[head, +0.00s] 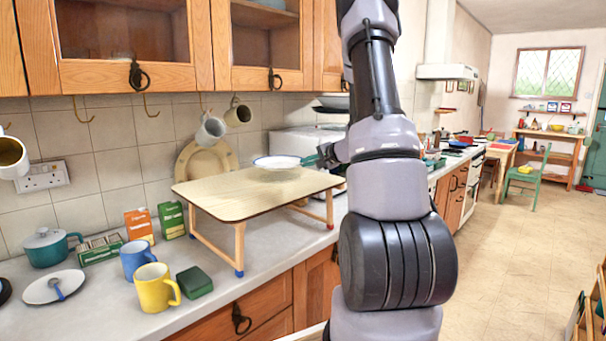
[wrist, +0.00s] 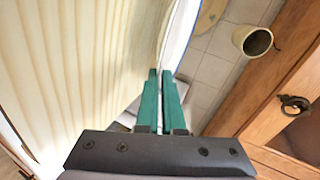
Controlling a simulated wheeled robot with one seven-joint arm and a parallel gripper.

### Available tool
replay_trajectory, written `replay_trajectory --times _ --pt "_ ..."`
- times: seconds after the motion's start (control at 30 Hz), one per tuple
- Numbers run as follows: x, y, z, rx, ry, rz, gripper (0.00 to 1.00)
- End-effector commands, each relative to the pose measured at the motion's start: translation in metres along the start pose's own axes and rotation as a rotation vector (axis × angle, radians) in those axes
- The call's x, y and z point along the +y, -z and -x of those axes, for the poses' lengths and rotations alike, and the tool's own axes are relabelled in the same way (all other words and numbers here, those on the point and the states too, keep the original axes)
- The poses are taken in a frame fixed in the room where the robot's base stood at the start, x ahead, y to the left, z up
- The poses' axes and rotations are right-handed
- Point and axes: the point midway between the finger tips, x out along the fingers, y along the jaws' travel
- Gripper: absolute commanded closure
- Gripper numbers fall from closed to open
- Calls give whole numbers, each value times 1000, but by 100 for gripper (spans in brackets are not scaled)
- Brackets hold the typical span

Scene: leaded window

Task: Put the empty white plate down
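The empty white plate (head: 277,161) has a thin blue rim and is level, over the far right part of the small wooden tray table (head: 225,199). My gripper (head: 312,160) reaches in from the right and its green fingers are closed on the plate's near-right rim. In the wrist view the plate (wrist: 182,30) shows edge-on between the fingertips (wrist: 163,80), close to the pale wood top (wrist: 80,60). A shadow lies under the plate; I cannot tell whether it touches the top.
Another white plate (head: 54,287) with a blue spoon lies on the counter at left. A yellow mug (head: 153,288), a blue mug (head: 134,257), a green box (head: 194,281) and a teal pot (head: 46,247) stand nearby. Mugs hang on hooks behind. The tray table's left part is clear.

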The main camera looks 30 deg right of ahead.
Motion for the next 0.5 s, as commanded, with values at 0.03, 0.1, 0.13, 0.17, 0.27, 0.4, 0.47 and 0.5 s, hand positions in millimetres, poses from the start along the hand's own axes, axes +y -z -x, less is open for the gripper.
replay_trajectory --times 0.03,0.1,0.13,0.17,0.27,0.4,0.47,0.5 --pt "7 -1 -3 -1 -2 -4 100" --pt "17 -3 -6 -1 -2 -5 100" --pt "21 -3 -8 0 -1 -4 100" --pt "24 -3 -9 0 -1 -5 100" --pt "32 -5 -12 1 -1 -2 100" --pt "32 -5 -12 1 1 0 100" --pt "32 -5 -12 1 1 0 100" --pt "32 -5 -12 1 1 0 100"
